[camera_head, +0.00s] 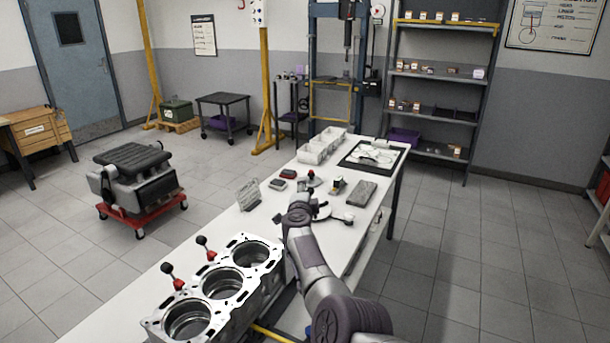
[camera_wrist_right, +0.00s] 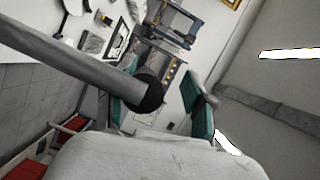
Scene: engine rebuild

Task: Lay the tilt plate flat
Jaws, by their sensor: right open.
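The tilt plate (camera_head: 249,194) looks like a small grey plate standing steeply tilted on the white workbench (camera_head: 228,224), near its left edge in the head view. My right arm reaches in from the bottom right of the head view. Its hand (camera_head: 299,198) is over the bench, to the right of the plate and apart from it. In the right wrist view my right gripper (camera_wrist_right: 160,103) shows two teal finger pads spread apart. A grey bar with a dark round end crosses in front of them; I cannot tell what it is. My left gripper is in neither view.
A three-bore engine block (camera_head: 221,285) stands on the near bench, with two black-knobbed red levers beside it. Small parts, a grey block (camera_head: 361,192) and white bins (camera_head: 322,146) lie farther back. An engine on a red dolly (camera_head: 142,211) stands on the floor at left.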

